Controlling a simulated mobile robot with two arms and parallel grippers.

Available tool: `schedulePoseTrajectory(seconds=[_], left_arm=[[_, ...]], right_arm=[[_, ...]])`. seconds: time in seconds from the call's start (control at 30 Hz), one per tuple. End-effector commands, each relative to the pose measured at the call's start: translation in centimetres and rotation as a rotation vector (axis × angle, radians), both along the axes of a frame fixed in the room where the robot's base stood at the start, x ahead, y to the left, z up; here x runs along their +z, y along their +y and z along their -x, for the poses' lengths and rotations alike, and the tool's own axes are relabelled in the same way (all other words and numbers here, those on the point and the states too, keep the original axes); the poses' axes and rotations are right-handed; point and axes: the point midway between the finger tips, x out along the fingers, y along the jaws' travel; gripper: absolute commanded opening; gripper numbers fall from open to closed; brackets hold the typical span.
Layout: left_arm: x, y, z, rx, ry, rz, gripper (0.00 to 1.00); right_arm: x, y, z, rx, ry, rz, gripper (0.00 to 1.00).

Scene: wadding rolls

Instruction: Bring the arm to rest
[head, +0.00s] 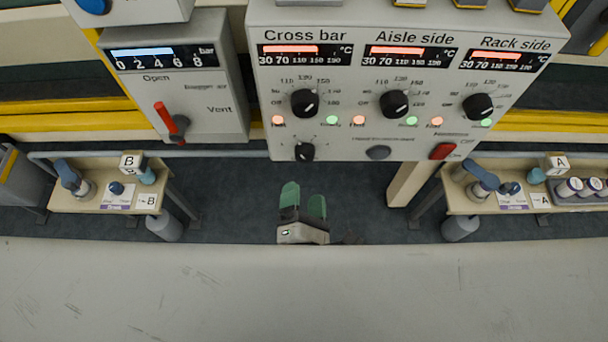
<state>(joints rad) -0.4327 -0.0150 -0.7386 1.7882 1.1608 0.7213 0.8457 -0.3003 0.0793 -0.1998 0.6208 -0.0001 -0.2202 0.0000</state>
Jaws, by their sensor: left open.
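My left gripper (304,202) shows at the lower middle of the head view, just beyond the far edge of the pale surface. Its two green fingers point up in the picture and stand apart, with nothing between them. Most of the arm behind it is hidden. My right gripper is not in view.
A control panel (350,125) with three dials hangs above the gripper. A smaller box with a red lever (167,118) is at upper left. Bench B (75,200) stands left and bench A (480,203) right. Dark floor (235,200) lies between them.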

Motion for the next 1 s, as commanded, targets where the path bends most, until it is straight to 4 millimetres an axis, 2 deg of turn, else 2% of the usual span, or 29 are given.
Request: schedulePoseTrajectory(seconds=[0.1, 0.2, 0.8, 0.87, 0.93, 1.0], left_arm=[[-0.1, 0.0, 1.1, 0.001, 0.001, 0.001, 0.71], [0.0, 0.0, 1.5, 0.001, -0.001, 0.001, 0.71], [-0.2, 0.0, 1.5, -0.006, 0.001, -0.019, 0.71], [-0.8, -0.1, 1.4, -0.028, 0.005, -0.079, 0.71], [-2.6, -0.1, 1.3, -0.081, 0.017, -0.222, 0.71], [-5.5, 0.0, 1.4, -0.168, 0.041, -0.439, 0.71]], right_arm=[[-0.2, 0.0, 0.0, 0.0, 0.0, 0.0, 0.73], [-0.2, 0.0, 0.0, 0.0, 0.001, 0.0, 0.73], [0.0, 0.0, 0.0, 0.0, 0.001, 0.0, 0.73], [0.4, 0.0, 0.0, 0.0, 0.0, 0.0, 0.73], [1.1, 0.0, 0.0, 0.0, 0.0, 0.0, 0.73], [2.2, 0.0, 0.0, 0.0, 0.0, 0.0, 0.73]])
